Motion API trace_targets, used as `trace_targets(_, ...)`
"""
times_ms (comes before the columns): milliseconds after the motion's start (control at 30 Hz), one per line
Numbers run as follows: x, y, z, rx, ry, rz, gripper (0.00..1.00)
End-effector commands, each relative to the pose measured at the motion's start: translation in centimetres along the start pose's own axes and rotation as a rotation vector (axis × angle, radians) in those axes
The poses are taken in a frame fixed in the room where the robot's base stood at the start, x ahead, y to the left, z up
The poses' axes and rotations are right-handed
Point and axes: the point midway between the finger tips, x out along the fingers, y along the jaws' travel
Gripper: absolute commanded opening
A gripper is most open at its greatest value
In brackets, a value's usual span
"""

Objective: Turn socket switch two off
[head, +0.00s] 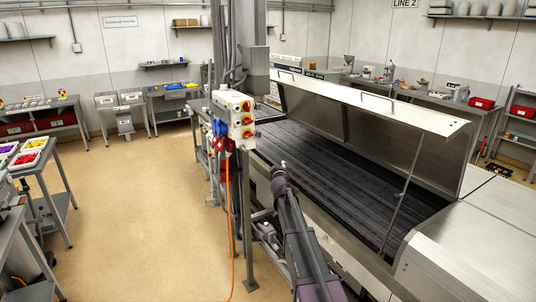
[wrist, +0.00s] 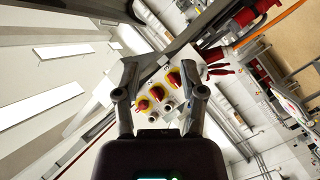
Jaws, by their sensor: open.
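A pale switch box (head: 236,104) is mounted on a grey post beside the conveyor. Its face carries three red rotary switches on yellow plates; the middle one (head: 247,120) lies between an upper and a lower one. In the wrist view the three switches run diagonally, with the middle switch (wrist: 156,92) between my spread fingers. My gripper (wrist: 159,66) is open and empty, facing the box from a distance, with no visible contact. In the head view my arm rises in front of the conveyor, below and right of the box. Switch numbers and exact knob angles are too small to read.
Blue and red sockets (head: 218,130) sit on the box's left side, and an orange cable (head: 231,220) hangs to the floor. The conveyor (head: 340,170) with its raised metal hood (head: 375,115) stands right. Open floor (head: 140,210) lies left.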

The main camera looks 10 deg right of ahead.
Motion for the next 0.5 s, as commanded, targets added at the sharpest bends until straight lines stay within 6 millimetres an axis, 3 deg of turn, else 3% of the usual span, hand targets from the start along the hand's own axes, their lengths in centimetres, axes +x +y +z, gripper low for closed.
trace_targets(33, -2.1, -1.6, 2.6, 0.039, -0.065, -0.011, 0.53)
trace_targets(100, -4.2, -3.1, 5.2, 0.094, -0.161, -0.031, 0.53)
trace_targets(267, -9.5, -7.1, 10.9, 0.21, -0.378, -0.098, 0.53)
trace_targets(500, -19.2, -14.2, 18.3, 0.356, -0.698, -0.258, 0.53)
